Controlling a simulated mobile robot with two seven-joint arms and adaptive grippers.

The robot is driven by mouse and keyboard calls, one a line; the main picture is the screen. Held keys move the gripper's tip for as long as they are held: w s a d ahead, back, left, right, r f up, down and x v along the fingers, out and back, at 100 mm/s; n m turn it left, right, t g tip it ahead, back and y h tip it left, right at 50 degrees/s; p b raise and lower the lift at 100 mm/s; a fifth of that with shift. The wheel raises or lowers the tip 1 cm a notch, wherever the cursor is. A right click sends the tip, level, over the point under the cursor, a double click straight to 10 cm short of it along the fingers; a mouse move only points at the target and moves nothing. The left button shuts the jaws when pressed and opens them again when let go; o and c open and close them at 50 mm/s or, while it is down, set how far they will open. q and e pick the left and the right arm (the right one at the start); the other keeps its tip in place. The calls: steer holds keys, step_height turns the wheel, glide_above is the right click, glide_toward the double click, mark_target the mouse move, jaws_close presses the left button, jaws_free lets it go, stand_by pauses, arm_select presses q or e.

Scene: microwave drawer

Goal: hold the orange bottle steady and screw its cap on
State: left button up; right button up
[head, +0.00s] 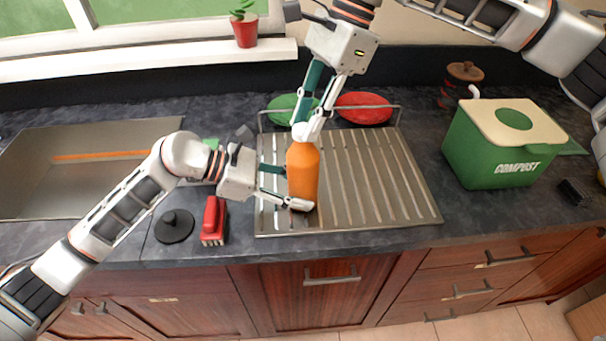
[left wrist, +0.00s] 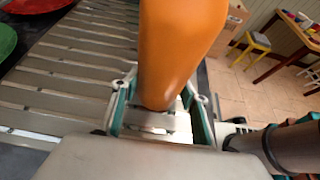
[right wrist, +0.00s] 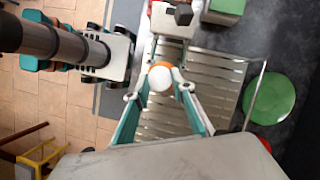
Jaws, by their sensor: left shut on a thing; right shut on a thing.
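The orange bottle (head: 303,178) stands upright on the metal draining rack (head: 375,180). My left gripper (head: 293,190) is shut around the lower part of the bottle from the left; the bottle (left wrist: 178,45) also fills the middle of the left wrist view. My right gripper (head: 308,128) comes from above and is shut at the bottle's top. In the right wrist view the white cap (right wrist: 160,78) lies between its fingertips (right wrist: 160,88), with a little orange showing beyond it. The seam between cap and bottle is hidden by the fingers, so I cannot tell how tightly it sits.
A red plate (head: 364,108) and a green plate (head: 290,108) stand behind the rack. A green compost bin (head: 492,165) is to the right. A red brush (head: 213,220) and a black sink plug (head: 174,226) lie left of the rack, near the sink (head: 60,165).

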steer(key=shift+f, duration=0.1)
stand_by(0.6)
arm_select(q)
steer(key=c, duration=0.8)
arm_select(e)
steer(key=o, duration=0.8)
